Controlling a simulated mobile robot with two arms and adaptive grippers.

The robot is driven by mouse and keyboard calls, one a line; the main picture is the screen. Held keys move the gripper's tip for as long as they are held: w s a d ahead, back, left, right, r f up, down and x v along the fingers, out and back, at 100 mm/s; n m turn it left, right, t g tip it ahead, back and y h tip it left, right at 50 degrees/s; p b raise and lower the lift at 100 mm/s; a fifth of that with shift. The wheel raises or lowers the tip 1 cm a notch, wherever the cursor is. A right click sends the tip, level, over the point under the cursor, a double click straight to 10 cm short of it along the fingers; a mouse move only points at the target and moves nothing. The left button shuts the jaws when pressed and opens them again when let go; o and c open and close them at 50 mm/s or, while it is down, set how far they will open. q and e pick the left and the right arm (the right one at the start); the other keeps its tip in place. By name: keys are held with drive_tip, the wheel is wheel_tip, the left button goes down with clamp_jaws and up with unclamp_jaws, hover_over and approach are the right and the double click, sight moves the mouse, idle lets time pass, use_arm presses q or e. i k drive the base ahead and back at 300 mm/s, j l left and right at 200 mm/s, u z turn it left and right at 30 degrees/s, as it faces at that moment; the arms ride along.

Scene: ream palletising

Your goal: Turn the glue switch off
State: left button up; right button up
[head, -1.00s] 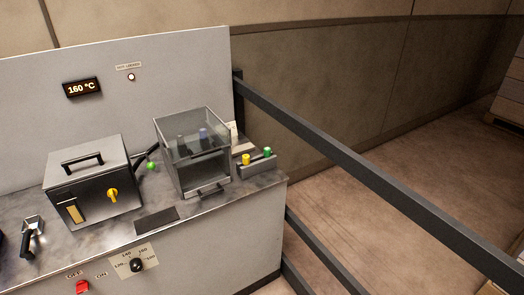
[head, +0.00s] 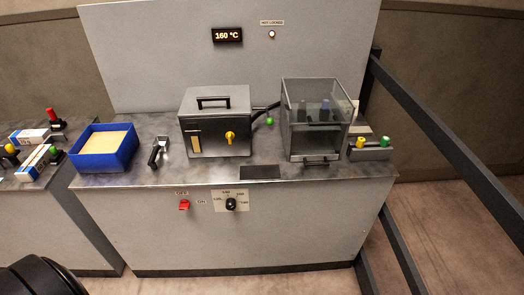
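The red glue switch (head: 184,205) is on the front panel of the grey workbench, below the worktop edge. An OFF label (head: 181,193) sits just above it and an ON label (head: 201,202) to its right. The switch is too small to tell which way it is set. Neither of my grippers is in view, and nothing is touching the switch.
A black dial (head: 231,204) is right of the switch. On the bench (head: 225,172) are a blue bin (head: 88,163), a metal glue box (head: 218,138) and a clear-walled case (head: 301,144). A display (head: 227,35) reads 160 °C. Dark rails (head: 430,135) stand at right.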

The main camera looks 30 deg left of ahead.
sight(184, 204)
drive_tip(key=k+u, duration=0.15)
drive_tip(key=u, duration=1.35)
